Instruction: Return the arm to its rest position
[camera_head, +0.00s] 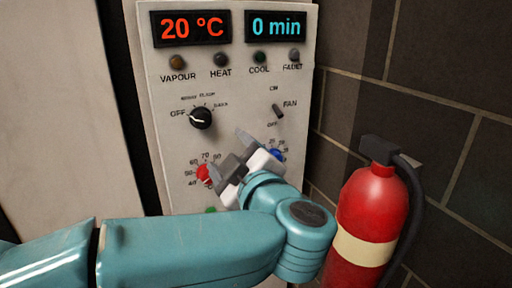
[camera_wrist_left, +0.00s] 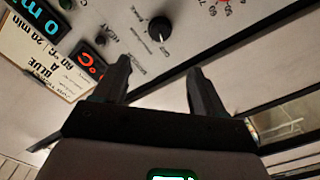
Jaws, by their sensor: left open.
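My left arm comes in from the left in the head view and reaches across the lower part of the control panel (camera_head: 228,72). My left gripper (camera_head: 228,154) is in front of the panel, between the red knob (camera_head: 203,174) and the blue knob (camera_head: 276,155), partly covering that area. Its jaws are apart with nothing between them; in the left wrist view both fingers (camera_wrist_left: 158,72) show spread in front of the panel face. The black selector knob (camera_head: 200,117) is above the gripper, its white mark pointing left towards OFF. My right gripper is not in view.
The displays read 20 °C (camera_head: 190,28) and 0 min (camera_head: 279,27). A fan switch (camera_head: 279,111) sits right of the selector. A red fire extinguisher (camera_head: 371,205) stands close to the right of my wrist, before a dark tiled wall (camera_head: 445,80). A pale panel fills the left.

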